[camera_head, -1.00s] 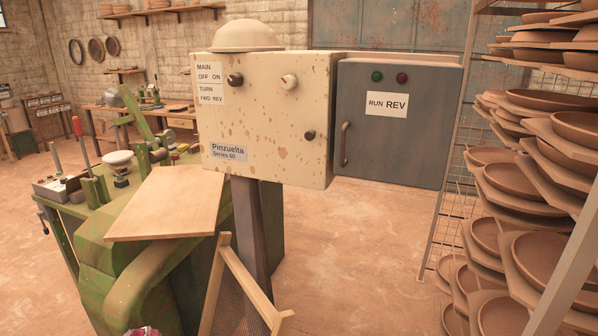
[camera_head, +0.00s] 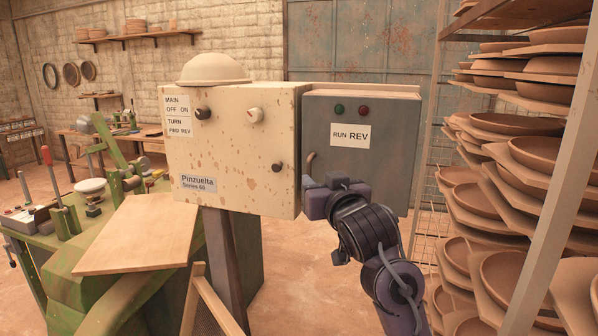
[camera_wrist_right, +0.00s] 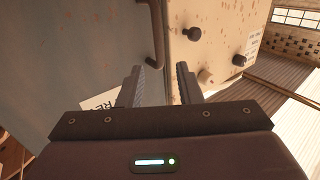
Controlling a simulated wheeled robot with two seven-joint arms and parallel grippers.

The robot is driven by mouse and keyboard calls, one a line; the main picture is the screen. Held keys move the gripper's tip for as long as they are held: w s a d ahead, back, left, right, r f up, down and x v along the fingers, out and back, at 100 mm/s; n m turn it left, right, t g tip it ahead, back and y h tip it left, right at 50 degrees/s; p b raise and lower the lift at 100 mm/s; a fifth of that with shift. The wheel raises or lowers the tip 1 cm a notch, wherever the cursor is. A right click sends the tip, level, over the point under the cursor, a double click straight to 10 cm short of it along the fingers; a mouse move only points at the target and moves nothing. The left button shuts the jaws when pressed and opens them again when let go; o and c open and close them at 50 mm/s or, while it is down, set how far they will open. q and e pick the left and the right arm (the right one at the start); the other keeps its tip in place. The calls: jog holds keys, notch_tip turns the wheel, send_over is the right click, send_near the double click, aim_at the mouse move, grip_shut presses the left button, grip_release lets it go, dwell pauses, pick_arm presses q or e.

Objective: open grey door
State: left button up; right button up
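The grey door (camera_head: 385,150) is the front of the grey box to the right of the cream cabinet (camera_head: 235,150), and it looks shut. In the right wrist view the handle (camera_wrist_right: 157,35) lies beyond the fingertips. My right gripper (camera_wrist_right: 160,72) is open, its two fingers apart with nothing between them; it is close in front of the door, just short of the handle. My left gripper is not in view.
A rack of clay plates (camera_head: 530,150) stands close on the right, beside my right arm. A green bench machine with a wooden board (camera_head: 140,235) is at left. A bowl (camera_head: 212,68) sits on the cream cabinet. Small knobs (camera_head: 278,167) stick out of the cabinet front.

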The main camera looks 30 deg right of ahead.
aim_at(310, 171)
jog(key=p+x, duration=0.1)
jog(key=x, duration=0.3)
jog(key=shift+w+d+r, duration=0.1)
jog(key=shift+w, duration=0.2)
jog(key=shift+w+d+p, duration=0.15)
jog(key=shift+w+p, duration=0.2)
jog(key=shift+w, duration=0.3)
grip_shut()
